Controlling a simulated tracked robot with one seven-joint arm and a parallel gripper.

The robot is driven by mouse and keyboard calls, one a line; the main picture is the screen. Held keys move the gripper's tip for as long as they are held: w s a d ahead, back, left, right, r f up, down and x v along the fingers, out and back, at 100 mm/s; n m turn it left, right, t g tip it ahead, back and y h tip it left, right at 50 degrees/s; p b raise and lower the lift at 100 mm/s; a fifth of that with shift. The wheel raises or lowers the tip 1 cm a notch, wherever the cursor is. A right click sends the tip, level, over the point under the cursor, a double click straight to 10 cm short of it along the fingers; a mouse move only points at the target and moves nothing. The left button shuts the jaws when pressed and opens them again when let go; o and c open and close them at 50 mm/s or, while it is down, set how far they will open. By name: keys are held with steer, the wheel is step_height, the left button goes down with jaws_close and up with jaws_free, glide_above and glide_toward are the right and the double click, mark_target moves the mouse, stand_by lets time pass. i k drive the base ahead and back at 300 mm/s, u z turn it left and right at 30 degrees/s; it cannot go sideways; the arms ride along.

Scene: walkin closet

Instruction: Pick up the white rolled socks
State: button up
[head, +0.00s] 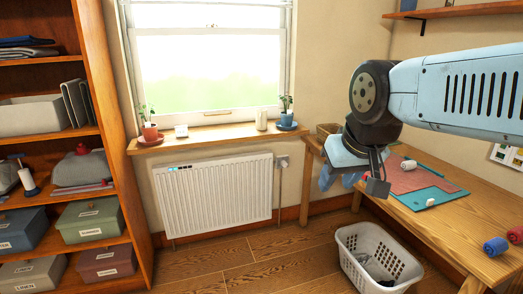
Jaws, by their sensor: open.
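A small white roll (408,164) lies at the back of the pink and teal mat on the wooden table, just right of my gripper. It may be the white rolled socks, but it is too small to be sure. A smaller white cylinder (431,202) lies near the mat's front edge. My gripper (350,181) points down by the table's left edge, apart from both white things. It is open, and I see nothing held in it. My wrist and forearm cover part of the table's back.
The wooden table (466,226) carries the mat (405,180), a blue roll (495,246) and a red roll (515,235). A white laundry basket (403,270) with grey contents stands on the floor. A radiator (215,195) and shelves (105,130) stand left; floor between is clear.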

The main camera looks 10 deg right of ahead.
mark_target(410, 165)
steer(key=z, duration=0.35)
steer(key=i, duration=1.1)
steer(key=z, duration=0.95)
steer(key=i, duration=0.85)
steer(key=z, duration=0.25)
steer(key=k, duration=0.85)
steer(key=z, duration=0.2)
steer(key=i, duration=0.85)
steer(key=u, duration=0.1)
